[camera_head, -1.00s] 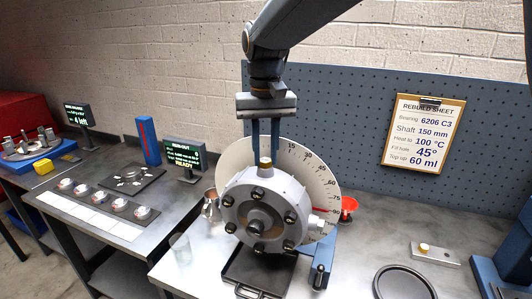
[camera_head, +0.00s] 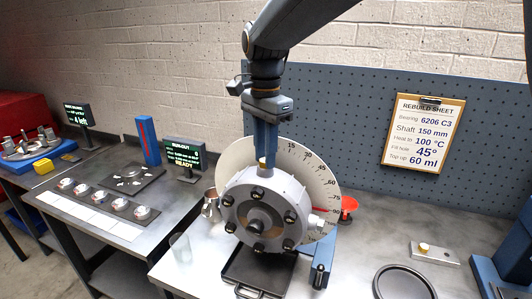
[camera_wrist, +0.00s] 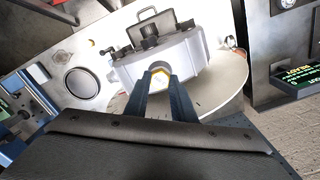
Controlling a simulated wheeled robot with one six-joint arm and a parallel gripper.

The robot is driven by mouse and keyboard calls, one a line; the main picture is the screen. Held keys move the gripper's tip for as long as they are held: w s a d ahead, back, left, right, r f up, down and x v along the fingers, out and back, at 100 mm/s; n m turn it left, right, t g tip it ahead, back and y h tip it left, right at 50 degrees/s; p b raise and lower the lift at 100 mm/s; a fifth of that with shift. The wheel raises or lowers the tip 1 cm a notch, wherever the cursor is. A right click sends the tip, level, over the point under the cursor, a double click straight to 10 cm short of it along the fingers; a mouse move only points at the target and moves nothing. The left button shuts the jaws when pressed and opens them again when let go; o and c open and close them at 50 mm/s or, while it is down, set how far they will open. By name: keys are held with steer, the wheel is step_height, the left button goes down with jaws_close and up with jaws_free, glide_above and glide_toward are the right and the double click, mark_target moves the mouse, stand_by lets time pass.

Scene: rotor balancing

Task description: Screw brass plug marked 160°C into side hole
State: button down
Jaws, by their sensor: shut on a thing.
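A grey round housing (camera_head: 235,192) with a bolted face stands upright before a white angle dial (camera_head: 318,178). A brass plug (camera_head: 262,164) sits upright at the top of the housing; whether it is in a hole there is hidden. My gripper (camera_head: 265,156) points straight down and is shut on this plug. The wrist view shows my gripper (camera_wrist: 160,75) with both fingertips around the plug at the housing's edge. No 160°C marking can be read on it. A second brass plug (camera_head: 424,246) sits on a small metal plate (camera_head: 444,256) at the right.
A black drain tray (camera_head: 248,276) lies under the housing. A red funnel (camera_head: 348,204), a metal jug (camera_head: 211,204) and a glass beaker (camera_head: 181,247) stand near it. A dark round pan (camera_head: 405,283) is at the front right. The rebuild sheet (camera_head: 424,136) reads fill hole 45°.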

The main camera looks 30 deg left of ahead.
steer(key=m, duration=0.5)
steer(key=shift+f, duration=0.15)
steer(key=c, duration=1.4)
jaws_free()
steer(key=shift+s, duration=0.1)
steer(key=shift+c, duration=0.9)
steer(key=shift+r, duration=3.1)
steer(key=shift+d, duration=0.1)
